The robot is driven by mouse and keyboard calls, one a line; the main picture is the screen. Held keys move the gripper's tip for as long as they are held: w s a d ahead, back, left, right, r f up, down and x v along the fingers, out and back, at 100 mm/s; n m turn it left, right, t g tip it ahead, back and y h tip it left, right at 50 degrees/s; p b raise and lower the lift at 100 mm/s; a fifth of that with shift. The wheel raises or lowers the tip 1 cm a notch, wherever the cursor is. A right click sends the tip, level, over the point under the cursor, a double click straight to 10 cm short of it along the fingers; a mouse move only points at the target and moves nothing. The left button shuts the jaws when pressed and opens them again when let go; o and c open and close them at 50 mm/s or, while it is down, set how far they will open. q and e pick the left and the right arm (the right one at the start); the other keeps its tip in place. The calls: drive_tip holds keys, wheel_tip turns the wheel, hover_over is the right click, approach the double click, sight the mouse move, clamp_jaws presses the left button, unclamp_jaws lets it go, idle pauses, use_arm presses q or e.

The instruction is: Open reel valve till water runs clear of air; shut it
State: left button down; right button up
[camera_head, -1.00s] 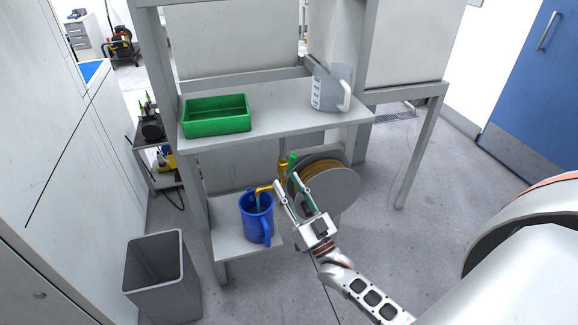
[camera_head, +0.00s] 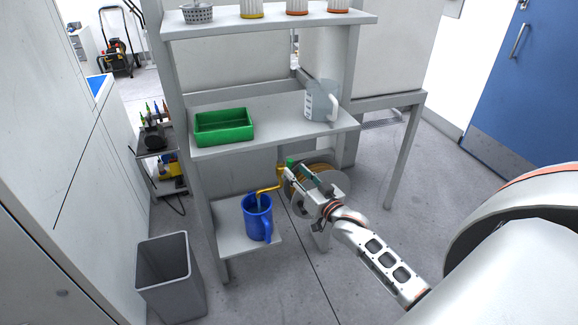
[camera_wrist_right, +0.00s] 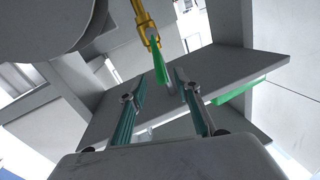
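The green valve lever (camera_wrist_right: 160,65) hangs from the brass valve (camera_wrist_right: 146,25) in the right wrist view. My right gripper (camera_wrist_right: 161,78) is open, its fingers apart with the lever's tip between them; I cannot tell whether either touches it. In the head view, my right gripper (camera_head: 287,177) is at the valve and partly hides the lever (camera_head: 290,163) and the hose reel (camera_head: 334,186). The brass spout (camera_head: 268,189) points over the blue jug (camera_head: 257,222) on the low shelf. A thin pale streak under the spout looks like water. My left gripper is out of view.
A green tray (camera_head: 224,128) and a clear measuring jug (camera_head: 320,103) stand on the middle shelf (camera_head: 270,128), above the valve. A grey bin (camera_head: 170,277) stands on the floor at left. The floor right of the rack is clear.

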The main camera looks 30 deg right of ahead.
sight(291, 167)
drive_tip(key=shift+w, duration=2.55)
clamp_jaws()
